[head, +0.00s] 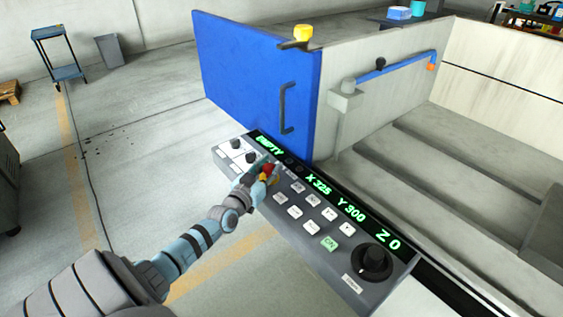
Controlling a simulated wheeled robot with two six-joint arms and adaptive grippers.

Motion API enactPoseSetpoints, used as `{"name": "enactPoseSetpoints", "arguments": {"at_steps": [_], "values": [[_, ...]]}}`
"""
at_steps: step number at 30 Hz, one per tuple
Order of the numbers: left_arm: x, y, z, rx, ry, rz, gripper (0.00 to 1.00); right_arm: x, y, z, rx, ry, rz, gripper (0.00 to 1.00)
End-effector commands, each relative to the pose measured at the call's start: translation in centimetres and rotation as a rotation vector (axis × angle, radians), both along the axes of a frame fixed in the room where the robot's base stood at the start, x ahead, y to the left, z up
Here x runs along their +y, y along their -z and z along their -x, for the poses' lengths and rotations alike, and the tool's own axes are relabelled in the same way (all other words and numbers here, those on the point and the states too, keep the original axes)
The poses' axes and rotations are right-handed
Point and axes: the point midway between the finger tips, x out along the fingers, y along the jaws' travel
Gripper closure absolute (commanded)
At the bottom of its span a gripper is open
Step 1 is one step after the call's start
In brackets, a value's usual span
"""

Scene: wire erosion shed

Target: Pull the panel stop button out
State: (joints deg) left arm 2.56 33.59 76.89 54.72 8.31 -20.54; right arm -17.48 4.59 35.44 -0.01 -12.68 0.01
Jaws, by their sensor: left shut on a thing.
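The stop button (267,169) is a red knob with yellow below it, on the upper left part of the grey control panel (285,220). My left gripper (262,170) reaches in from the left and is shut on the red button. The fingers and wrist hide part of the button and the panel around it, so I cannot tell how far out the button stands. My right gripper is not in view.
The panel carries a green display (330,193), several white keys, a green key (329,243) and a black dial (374,262). A blue door (262,80) with a dark handle (287,108) stands just behind it. The floor to the left is mostly clear.

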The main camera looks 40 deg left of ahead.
Motion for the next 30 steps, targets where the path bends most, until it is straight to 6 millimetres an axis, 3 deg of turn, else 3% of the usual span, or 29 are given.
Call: {"name": "enactPoseSetpoints", "arguments": {"at_steps": [6,7,10,23,27,30], "values": [[0.3,-0.6,0.0,-0.018,-0.005,-0.005,1.00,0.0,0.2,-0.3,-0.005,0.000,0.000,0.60],[0.3,-0.6,0.0,-0.019,-0.005,-0.006,0.68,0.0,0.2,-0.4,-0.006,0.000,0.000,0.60],[0.2,-0.6,-0.1,-0.018,-0.004,-0.004,0.52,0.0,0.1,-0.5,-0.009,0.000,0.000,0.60],[0.0,-0.3,0.6,-0.013,0.001,-0.003,0.50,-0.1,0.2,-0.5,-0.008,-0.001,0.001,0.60],[-0.4,-0.2,2.7,-0.009,0.001,-0.002,0.50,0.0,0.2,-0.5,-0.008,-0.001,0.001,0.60],[-1.0,-0.2,6.0,-0.007,0.003,-0.004,0.50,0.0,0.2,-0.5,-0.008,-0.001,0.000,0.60]]}}
